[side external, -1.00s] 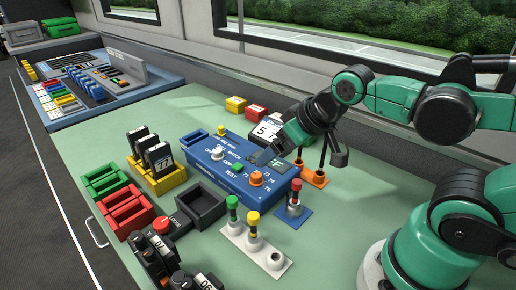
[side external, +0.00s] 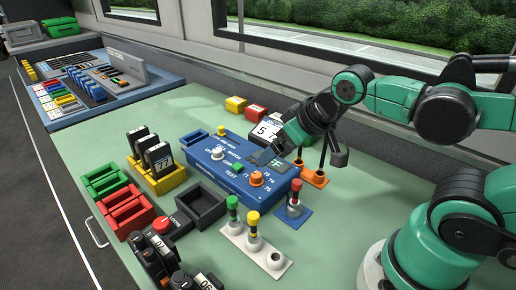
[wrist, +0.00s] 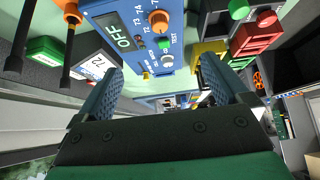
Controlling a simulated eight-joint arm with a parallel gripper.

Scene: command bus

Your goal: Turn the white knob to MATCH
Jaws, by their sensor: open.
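The white knob (side external: 217,153) sits on the left part of the blue panel box (side external: 205,171), with small printed labels around it. In the wrist view the white knob (wrist: 167,60) shows between my fingers, beyond their tips. Which label its pointer faces is too small to tell. The panel's display (wrist: 124,42) reads OFF. My gripper (side external: 268,154) is above the display end of the box, right of the white knob and apart from it. In the wrist view my gripper (wrist: 160,72) has its two blue-grey fingers wide apart with nothing between them.
An orange knob (side external: 256,178) and a green button (side external: 238,168) are on the same panel. A yellow rack (side external: 163,183) with black units stands to the left. A white base (side external: 254,247) with coloured levers is in front. Orange-based black posts (side external: 315,177) stand to the right.

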